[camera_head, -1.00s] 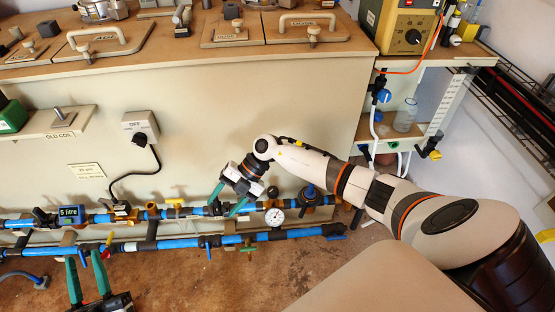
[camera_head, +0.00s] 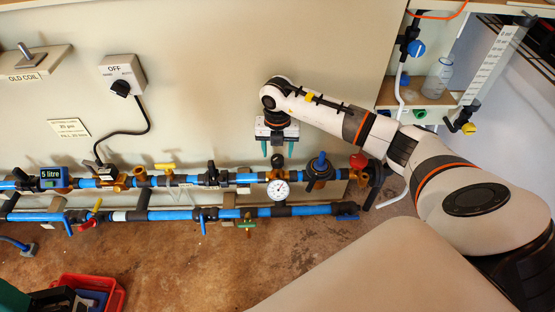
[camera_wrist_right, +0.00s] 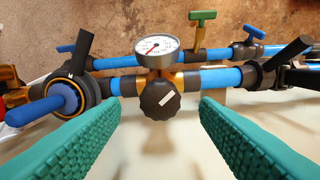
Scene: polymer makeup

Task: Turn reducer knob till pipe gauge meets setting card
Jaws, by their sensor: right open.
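The reducer knob (camera_wrist_right: 160,99) is dark and round with a white mark, just below the pipe gauge (camera_wrist_right: 157,45) in the right wrist view. The round white gauge (camera_head: 279,190) has a red needle; its reading is too small to tell. My right gripper (camera_head: 278,150) is open just above the knob in the head view. Its teal fingers stand either side of the knob in the wrist view, with gaps, not gripping it. The setting card (camera_head: 68,128) hangs on the panel at left, its text partly legible.
Blue pipes (camera_head: 170,215) with several valves run along the panel. A blue-handled valve (camera_head: 320,167) and a red one (camera_head: 358,161) stand right of the gauge. A switch box (camera_head: 123,75) reads OFF. A red crate (camera_head: 112,297) sits on the floor.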

